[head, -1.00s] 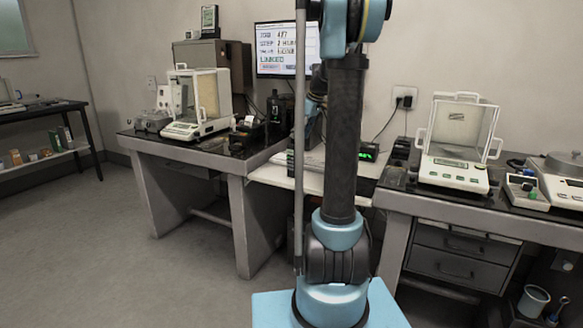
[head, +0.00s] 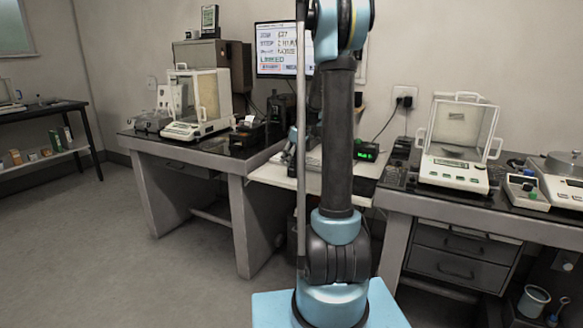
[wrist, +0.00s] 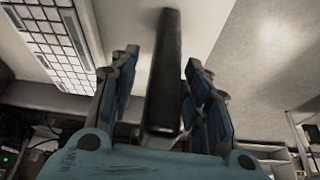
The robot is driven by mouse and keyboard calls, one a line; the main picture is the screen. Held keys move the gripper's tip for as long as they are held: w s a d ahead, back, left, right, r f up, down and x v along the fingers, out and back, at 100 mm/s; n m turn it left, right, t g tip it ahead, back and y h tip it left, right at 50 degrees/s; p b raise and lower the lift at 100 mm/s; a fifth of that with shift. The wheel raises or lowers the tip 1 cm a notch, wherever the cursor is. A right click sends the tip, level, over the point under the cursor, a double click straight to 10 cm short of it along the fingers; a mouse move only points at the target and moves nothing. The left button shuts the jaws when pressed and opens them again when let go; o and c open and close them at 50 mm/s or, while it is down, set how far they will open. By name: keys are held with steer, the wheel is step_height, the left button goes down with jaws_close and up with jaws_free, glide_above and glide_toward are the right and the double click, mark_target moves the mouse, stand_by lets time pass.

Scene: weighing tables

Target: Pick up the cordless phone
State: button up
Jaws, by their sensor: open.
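A long dark handset, apparently the cordless phone (wrist: 166,75), shows in the wrist view. It runs lengthwise between the two fingers of my gripper (wrist: 161,57). My gripper is open, with one finger on each side of the handset and a gap visible on both sides. The near end of the handset reaches close to the palm. I cannot tell its exact height above the pale surface behind it. In the head view my own arm hides the handset and most of the gripper.
A white keyboard (wrist: 62,38) lies left of the handset in the wrist view. In the head view, the white desk (head: 278,177) stands between two dark-topped tables with balances (head: 203,105) (head: 455,140). A black box with a green display (head: 366,152) is on the right.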

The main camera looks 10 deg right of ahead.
steer(key=shift+x, duration=1)
jaws_close()
steer(key=shift+r, duration=0.1)
